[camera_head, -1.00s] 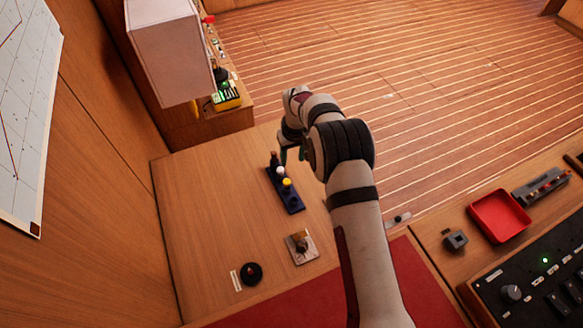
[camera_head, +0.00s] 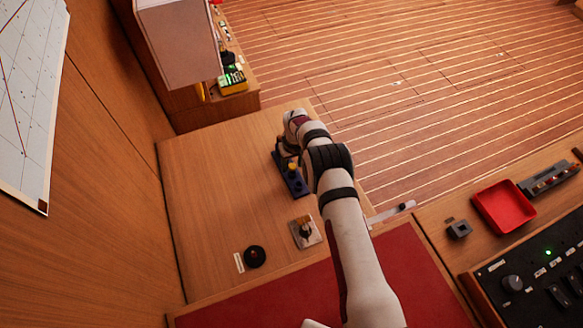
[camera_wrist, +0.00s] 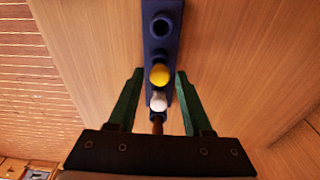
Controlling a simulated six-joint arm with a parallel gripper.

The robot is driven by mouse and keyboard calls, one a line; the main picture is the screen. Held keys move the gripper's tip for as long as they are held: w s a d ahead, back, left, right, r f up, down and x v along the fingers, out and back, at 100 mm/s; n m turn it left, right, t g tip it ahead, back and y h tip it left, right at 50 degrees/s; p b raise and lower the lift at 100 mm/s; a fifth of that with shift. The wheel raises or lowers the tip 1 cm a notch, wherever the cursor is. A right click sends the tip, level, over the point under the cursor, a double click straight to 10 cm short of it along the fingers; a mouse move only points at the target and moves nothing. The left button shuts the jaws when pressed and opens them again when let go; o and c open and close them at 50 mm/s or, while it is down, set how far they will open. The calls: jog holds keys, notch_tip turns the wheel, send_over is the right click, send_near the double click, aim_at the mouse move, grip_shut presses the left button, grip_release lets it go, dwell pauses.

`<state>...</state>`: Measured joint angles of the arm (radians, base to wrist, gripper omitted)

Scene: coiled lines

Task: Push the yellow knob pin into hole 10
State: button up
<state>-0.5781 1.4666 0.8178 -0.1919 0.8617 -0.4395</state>
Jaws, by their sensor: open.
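The yellow knob pin (camera_wrist: 160,74) stands in a dark blue rack (camera_wrist: 160,50). It also shows in the head view (camera_head: 292,168), on the rack (camera_head: 297,187) on the wooden table. A white knob (camera_wrist: 157,101) and a brown pin (camera_wrist: 158,122) stand in line with it, nearer my wrist. My gripper (camera_wrist: 159,72) is open, its green fingers on either side of the row, with the yellow knob near the level of the fingertips. I cannot see contact. In the head view my arm hides part of the rack. No hole number is readable.
An empty round socket (camera_wrist: 161,25) shows at the rack's other end. A plate with a lever (camera_head: 305,232) and a black round knob (camera_head: 254,256) sit on the table's near part. The table left of the rack is clear. A red tray (camera_head: 503,206) lies far right.

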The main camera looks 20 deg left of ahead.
aim_at(293, 166)
jog(key=shift+c, duration=0.2)
grip_shut()
jog(key=shift+r, duration=0.15)
jog(key=shift+r, duration=0.3)
jog(key=shift+r, duration=2.8)
